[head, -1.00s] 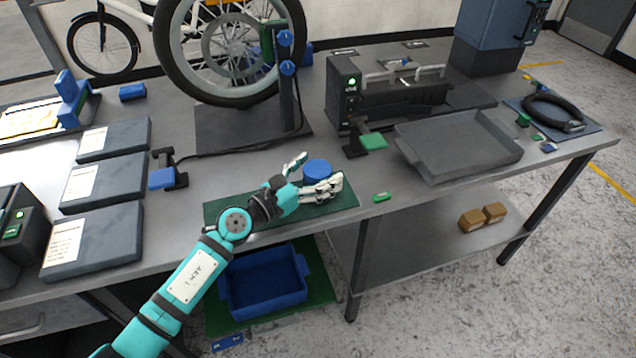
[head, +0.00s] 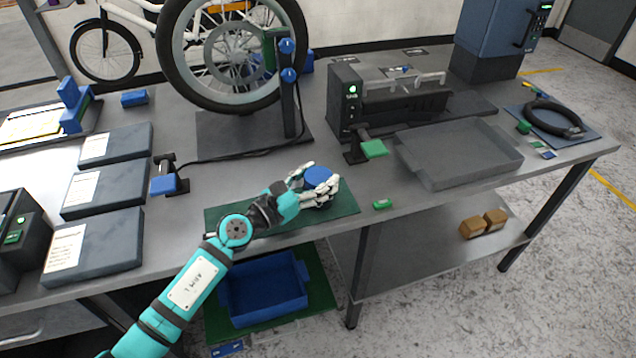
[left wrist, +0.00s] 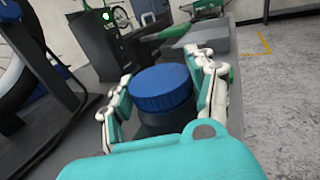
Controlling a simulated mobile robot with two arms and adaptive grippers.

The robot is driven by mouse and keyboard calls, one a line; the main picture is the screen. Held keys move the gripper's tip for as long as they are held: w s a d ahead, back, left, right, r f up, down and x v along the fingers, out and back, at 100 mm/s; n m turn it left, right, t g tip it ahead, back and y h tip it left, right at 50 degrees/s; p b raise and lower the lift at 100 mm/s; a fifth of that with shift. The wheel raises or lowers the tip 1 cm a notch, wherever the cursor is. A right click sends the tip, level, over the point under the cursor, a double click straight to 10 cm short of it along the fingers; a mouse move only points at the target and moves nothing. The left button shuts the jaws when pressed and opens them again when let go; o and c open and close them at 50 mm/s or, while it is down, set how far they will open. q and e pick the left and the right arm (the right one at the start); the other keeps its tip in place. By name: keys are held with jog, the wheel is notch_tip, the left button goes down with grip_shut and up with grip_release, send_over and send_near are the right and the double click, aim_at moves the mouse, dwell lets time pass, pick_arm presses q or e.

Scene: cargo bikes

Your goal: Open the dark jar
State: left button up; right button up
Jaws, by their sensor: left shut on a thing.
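The dark jar (left wrist: 165,119) has a ridged blue lid (left wrist: 160,88) and stands upright on the green mat (head: 232,217). In the head view the blue lid (head: 318,177) shows between the fingers, and most of the jar body is hidden behind them. The lid sits on the jar. My left gripper (head: 318,187) is shut on the jar, one finger on each side. In the left wrist view its fingers (left wrist: 164,100) flank the lid and the jar body. My right gripper is in neither view.
A small green block (head: 383,204) lies right of the mat. A grey tray (head: 458,152) and a black machine (head: 345,98) stand further right. A bike wheel on a stand is behind. A blue bin (head: 265,290) sits below the table edge.

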pick_arm(q)
notch_tip(320, 180, up, 10)
jog(key=p, duration=0.6)
jog(key=shift+r+p, duration=0.15)
jog(key=shift+p, duration=0.15)
notch_tip(320, 180, up, 8)
jog(key=p, duration=0.2)
jog(key=o, duration=0.7)
grip_shut()
jog(key=shift+f, duration=0.2)
